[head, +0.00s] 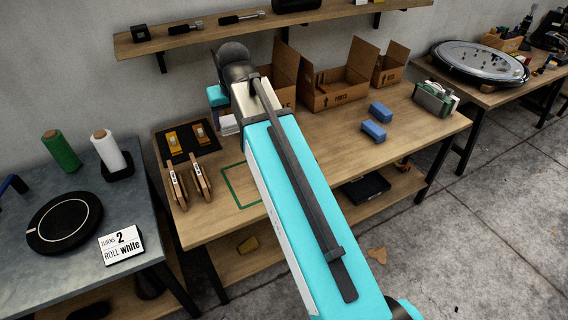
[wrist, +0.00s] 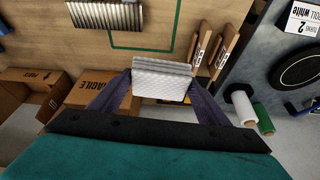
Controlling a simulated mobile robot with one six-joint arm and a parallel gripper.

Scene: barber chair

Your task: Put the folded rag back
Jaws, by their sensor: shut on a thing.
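My gripper (wrist: 158,92) is shut on a folded rag (wrist: 160,80), a white quilted pad with layered edges, held between its two fingers in the wrist view. In the head view a white layered patch of the rag (head: 229,125) shows beside my arm, over the back of the workbench (head: 330,145). A green outline (head: 230,186) is marked on the bench top, partly hidden by my arm; it also shows in the wrist view (wrist: 142,49). A grey-white ribbed block (wrist: 106,14) lies beside the outline.
Open cardboard boxes (head: 335,85) line the back of the bench. Two blue blocks (head: 374,130) lie to the right. A shelf (head: 250,30) runs above. Bench top between blocks and arm looks clear.

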